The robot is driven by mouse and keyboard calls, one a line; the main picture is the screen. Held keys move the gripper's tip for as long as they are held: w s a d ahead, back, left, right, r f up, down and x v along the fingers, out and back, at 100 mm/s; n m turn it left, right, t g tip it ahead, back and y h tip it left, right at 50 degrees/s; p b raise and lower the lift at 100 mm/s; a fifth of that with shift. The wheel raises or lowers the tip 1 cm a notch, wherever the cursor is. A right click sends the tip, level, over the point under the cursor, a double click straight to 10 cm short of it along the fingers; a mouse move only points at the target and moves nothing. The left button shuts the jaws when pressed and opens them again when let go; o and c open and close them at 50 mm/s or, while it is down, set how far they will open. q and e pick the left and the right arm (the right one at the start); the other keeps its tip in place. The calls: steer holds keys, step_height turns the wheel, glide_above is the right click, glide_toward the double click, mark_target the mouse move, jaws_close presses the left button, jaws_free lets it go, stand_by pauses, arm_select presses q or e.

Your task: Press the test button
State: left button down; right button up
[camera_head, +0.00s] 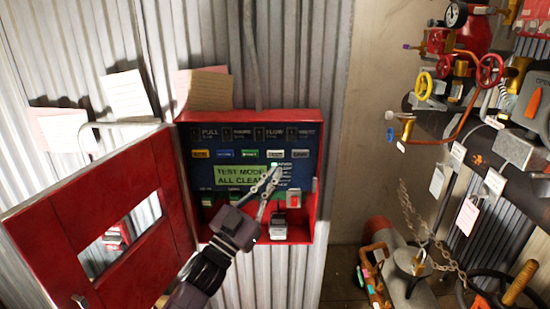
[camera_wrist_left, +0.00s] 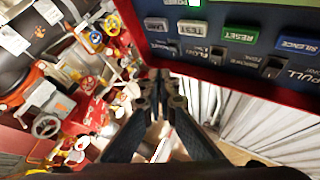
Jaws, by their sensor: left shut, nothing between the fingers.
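The test button (camera_head: 275,154) is a pale grey button in the button row of the red wall panel. In the left wrist view the button marked TEST (camera_wrist_left: 193,28) shows upside down, beside the green RESET button (camera_wrist_left: 241,36). My left gripper (camera_head: 275,171) is shut and empty, its tips just below the test button in the head view. In the left wrist view the shut fingertips (camera_wrist_left: 158,78) appear clear of the button; contact is not visible. The green display (camera_head: 236,175) reads TEST MODE, ALL CLEAR. My right gripper is out of view.
The open red cabinet door (camera_head: 47,235) with a window hangs on the left. Paper notes (camera_head: 127,95) are on the corrugated wall. Red pipes, valves (camera_head: 489,70) and a hanging chain (camera_head: 408,205) crowd the right side. A plain wall strip (camera_head: 365,140) separates them from the panel.

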mark_target(279, 151)
arm_select(q)
steer(key=shift+w+b, duration=1.8)
steer(key=shift+w, duration=1.65)
steer(key=shift+w, duration=0.15)
steer(key=shift+w, duration=0.3)
steer(key=shift+w+b, duration=0.5)
steer(key=shift+b, duration=0.15)
steer(key=shift+s+p, duration=0.65)
steer(key=shift+s, duration=0.3)
